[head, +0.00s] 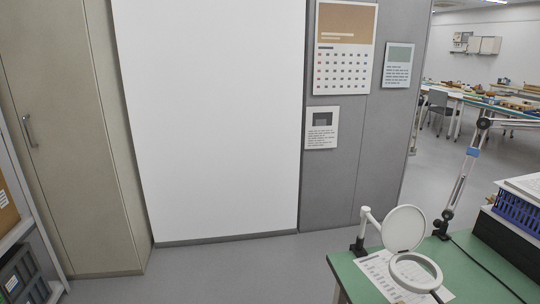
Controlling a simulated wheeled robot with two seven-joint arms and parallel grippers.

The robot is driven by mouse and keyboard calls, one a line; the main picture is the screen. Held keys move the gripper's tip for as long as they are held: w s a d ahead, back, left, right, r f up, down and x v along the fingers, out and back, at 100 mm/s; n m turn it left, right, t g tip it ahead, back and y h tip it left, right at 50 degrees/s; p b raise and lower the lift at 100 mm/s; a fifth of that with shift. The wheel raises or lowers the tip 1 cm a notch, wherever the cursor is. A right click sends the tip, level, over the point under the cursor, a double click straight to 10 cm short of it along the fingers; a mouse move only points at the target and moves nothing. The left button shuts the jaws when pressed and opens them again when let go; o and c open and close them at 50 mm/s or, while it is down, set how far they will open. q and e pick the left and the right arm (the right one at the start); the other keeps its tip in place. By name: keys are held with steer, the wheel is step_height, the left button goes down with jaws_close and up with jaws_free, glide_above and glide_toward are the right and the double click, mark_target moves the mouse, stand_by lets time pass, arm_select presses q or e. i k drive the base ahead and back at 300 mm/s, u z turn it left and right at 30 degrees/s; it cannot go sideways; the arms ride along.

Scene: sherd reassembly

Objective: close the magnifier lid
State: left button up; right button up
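The magnifier (415,272) stands at the left end of a green-topped table at the lower right of the head view. Its round ring with a handle sits low over a printed sheet. Its round white lid (403,229) is raised, tilted up steeply behind the ring, so the lid stands open. A white jointed arm (368,222) with a dark clamp holds it at the table's edge. Neither of my grippers is in view.
The green table (475,262) also bears a jointed lamp arm (459,185), a dark cable and a blue crate (517,212) at right. A beige cabinet (70,130) and shelf stand at left. The grey floor (220,275) between is clear.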

mark_target(403, 228)
steer(key=u, duration=0.5)
steer(key=i, duration=3.25)
steer(key=z, duration=4.3)
steer(key=i, duration=0.5)
steer(key=u, duration=0.15)
